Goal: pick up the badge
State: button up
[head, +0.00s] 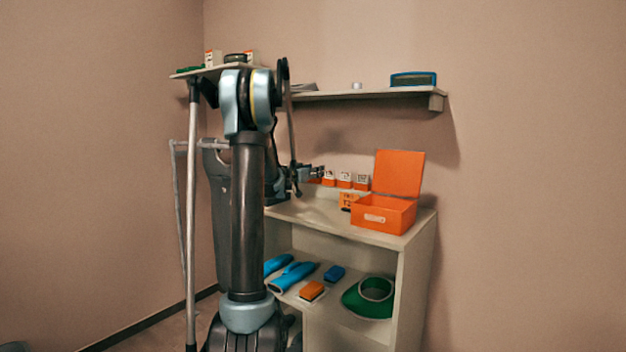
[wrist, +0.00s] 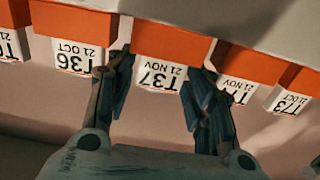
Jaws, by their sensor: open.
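Several orange badges with white printed labels stand in a row. In the wrist view the labels appear upside down, and the middle badge (wrist: 158,70) reads T37, 21 NOV. My gripper (wrist: 165,75) is open, with one finger on each side of that label; I cannot tell whether they touch it. The T36 badge (wrist: 78,54) is to the left and the T73 badge (wrist: 290,98) to the far right. In the head view, the row's badges (head: 345,180) stand at the back of the cabinet top, with my gripper (head: 318,173) at its left end.
An open orange box (head: 385,217) and an orange sign (head: 349,201) stand on the cabinet (head: 420,245). Below lie blue gloves (head: 293,277), an orange block (head: 311,291), a blue item (head: 334,273) and a green collar (head: 360,302). A wall shelf (head: 350,95) hangs above.

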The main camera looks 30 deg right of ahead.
jog(key=shift+w+d, duration=0.15)
jog(key=shift+d, duration=0.25)
jog(key=c, duration=0.7)
notch_tip(320, 180, up, 10)
jog(key=shift+r, duration=0.1)
